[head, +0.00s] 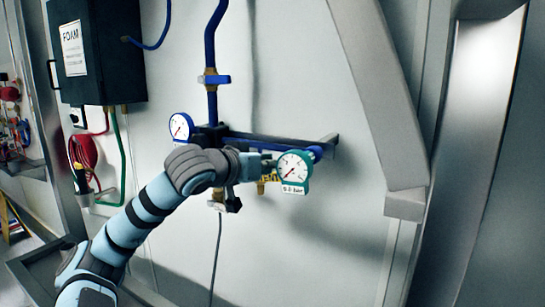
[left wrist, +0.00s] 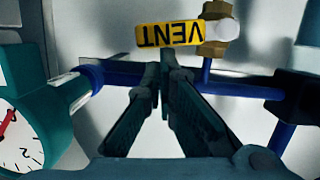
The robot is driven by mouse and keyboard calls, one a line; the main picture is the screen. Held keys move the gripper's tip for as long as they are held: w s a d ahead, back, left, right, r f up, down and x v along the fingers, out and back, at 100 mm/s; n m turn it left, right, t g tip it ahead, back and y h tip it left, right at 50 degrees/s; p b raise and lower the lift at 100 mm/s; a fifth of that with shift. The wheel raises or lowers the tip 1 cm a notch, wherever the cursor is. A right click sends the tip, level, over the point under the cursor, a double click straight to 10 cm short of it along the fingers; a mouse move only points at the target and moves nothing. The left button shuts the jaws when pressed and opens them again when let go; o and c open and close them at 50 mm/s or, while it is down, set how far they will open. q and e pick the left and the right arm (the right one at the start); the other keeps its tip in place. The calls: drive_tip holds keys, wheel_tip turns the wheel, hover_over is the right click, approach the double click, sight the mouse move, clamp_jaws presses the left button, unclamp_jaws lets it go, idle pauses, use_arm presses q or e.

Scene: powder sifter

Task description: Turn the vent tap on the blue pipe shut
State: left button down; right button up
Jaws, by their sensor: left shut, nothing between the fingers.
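The vent tap is a brass fitting (left wrist: 215,28) with a pale round end, on a short blue stem in the left wrist view. A yellow plate reading VENT (left wrist: 170,36), upside down, is beside it. The blue pipe (left wrist: 235,88) runs across behind my fingers; it also shows in the head view (head: 211,45). My left gripper (left wrist: 165,68) is shut and empty, its tips short of the VENT plate in the picture; contact cannot be told. My right gripper is not in view.
A teal gauge (head: 293,170) is just right of my left gripper, and another gauge (head: 181,126) is to its upper left. A blue-handled valve (head: 213,79) is higher on the pipe. A slanted grey beam (head: 375,90) bounds the right side. A dark FOAM box (head: 95,50) hangs at upper left.

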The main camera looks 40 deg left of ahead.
use_arm(q)
drive_tip(key=shift+w+d+f, duration=0.15)
drive_tip(key=shift+d+f, duration=0.1)
drive_tip(key=shift+f, duration=0.1)
idle(0.5)
wheel_tip(320, 180, up, 10)
idle(0.4)
